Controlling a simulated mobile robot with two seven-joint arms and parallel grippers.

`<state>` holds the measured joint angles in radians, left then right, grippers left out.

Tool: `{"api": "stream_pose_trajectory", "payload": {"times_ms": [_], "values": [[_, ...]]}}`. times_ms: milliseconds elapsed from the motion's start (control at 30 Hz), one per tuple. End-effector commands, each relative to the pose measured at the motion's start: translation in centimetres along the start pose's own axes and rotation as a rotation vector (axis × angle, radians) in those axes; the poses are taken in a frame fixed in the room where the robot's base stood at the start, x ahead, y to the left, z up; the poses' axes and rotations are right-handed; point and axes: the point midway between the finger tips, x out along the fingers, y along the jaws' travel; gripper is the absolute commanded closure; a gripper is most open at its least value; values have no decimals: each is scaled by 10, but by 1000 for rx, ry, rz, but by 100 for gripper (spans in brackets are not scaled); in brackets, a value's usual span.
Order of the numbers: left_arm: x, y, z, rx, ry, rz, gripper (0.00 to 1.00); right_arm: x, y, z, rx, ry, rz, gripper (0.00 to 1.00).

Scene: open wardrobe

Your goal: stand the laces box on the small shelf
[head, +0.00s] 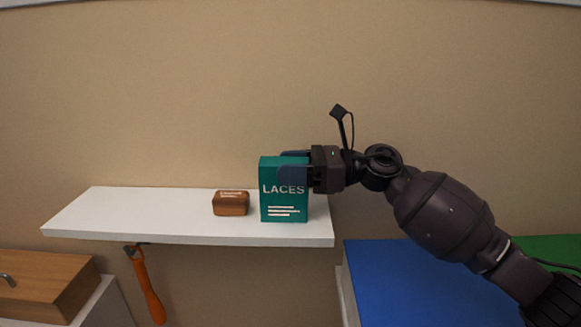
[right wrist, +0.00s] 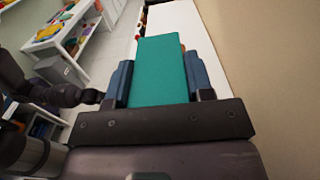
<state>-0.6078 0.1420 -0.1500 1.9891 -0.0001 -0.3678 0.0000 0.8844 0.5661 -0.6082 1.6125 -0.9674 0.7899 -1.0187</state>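The teal laces box (head: 284,205) is upright at the right end of the white small shelf (head: 150,225), its lettered front facing me. Its lower edge appears at the shelf top; I cannot tell whether it bears its full weight there. My right gripper (head: 295,173) comes in from the right, with one finger across the box's upper front. In the right wrist view, the blue fingers lie close along both sides of the box (right wrist: 160,75), shut on it. A dark arm part, apparently my left gripper (right wrist: 85,97), shows small at the left there; its fingers are unclear.
An orange-handled tool (head: 147,285) hangs below the shelf. A wooden box (head: 45,285) is lower left, a blue surface (head: 400,285) lower right. The shelf's left part is clear.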

Motion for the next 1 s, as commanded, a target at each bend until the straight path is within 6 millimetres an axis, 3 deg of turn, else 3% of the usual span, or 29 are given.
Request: {"api": "stream_pose_trajectory", "payload": {"times_ms": [33,167,567,1000], "values": [[0,0,1,0,-1,0,57,0,0,0,0,0,0,46],[1,0,0,0,0,0,57,0,0,0,0,0,0,27],[0,0,-9,1,8,1,57,0,0,5,0,0,0,27],[11,2,10,1,5,2,57,-79,-1,0,2,1,-3,27]]}}
